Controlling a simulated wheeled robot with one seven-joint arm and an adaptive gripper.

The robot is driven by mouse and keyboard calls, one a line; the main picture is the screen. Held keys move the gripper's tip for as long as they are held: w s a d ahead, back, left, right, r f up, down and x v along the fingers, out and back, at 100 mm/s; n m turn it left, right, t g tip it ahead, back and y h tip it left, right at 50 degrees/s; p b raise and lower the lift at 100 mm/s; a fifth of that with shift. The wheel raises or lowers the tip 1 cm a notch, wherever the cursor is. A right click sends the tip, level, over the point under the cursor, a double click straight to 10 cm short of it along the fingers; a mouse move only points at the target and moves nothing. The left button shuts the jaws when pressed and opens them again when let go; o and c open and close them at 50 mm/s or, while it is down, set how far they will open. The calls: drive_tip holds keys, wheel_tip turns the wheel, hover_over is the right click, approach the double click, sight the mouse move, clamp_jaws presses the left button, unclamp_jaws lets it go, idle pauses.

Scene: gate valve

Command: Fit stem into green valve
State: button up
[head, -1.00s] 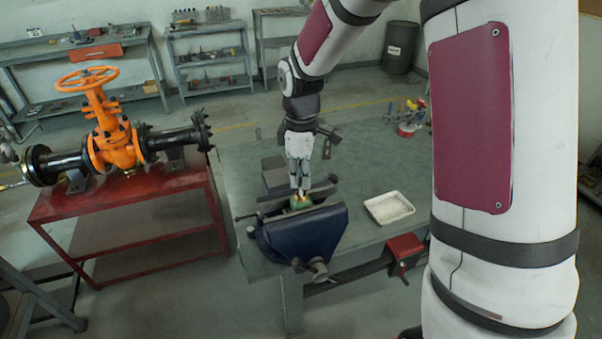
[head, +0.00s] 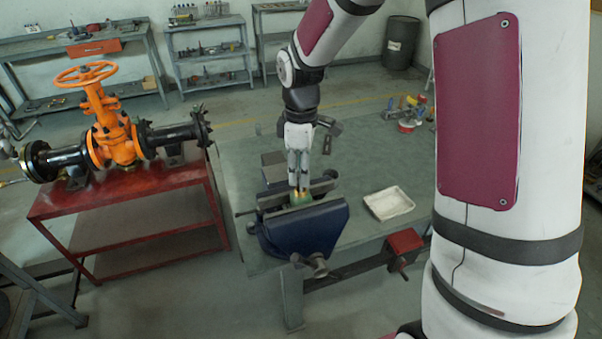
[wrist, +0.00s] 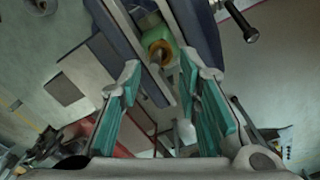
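The green valve (head: 301,202) is clamped between the jaws of the blue vise (head: 303,230). In the wrist view the green valve (wrist: 160,40) shows a brass-coloured ring with a darker centre, beyond my fingertips. My gripper (head: 298,182) points down, with its fingertips just above the valve in the head view. In the wrist view my gripper (wrist: 162,72) has its teal-padded fingers apart, with a clear gap between them. A small brass-coloured part shows at the fingertips in the head view, too small to identify.
A white tray (head: 389,203) lies on the bench right of the vise. Small tools and a red roll (head: 407,126) sit at the bench's far right. A large orange gate valve (head: 115,140) stands on a red table (head: 125,194) at left. The bench behind the tray is clear.

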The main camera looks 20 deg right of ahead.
wheel_tip(320, 180, up, 10)
drive_tip(key=shift+r, duration=0.25)
idle(0.5)
drive_tip(key=s+r+m+t+b, duration=0.2)
drive_tip(key=s+m, duration=0.4)
drive_tip(key=s, duration=0.3)
drive_tip(key=s+r+m+t+b, duration=0.2)
drive_tip(key=s+m, duration=0.4)
drive_tip(key=s, duration=0.3)
drive_tip(key=shift+r+t, duration=0.2)
drive_tip(key=shift+t, duration=0.6)
drive_tip(key=shift+s, duration=0.1)
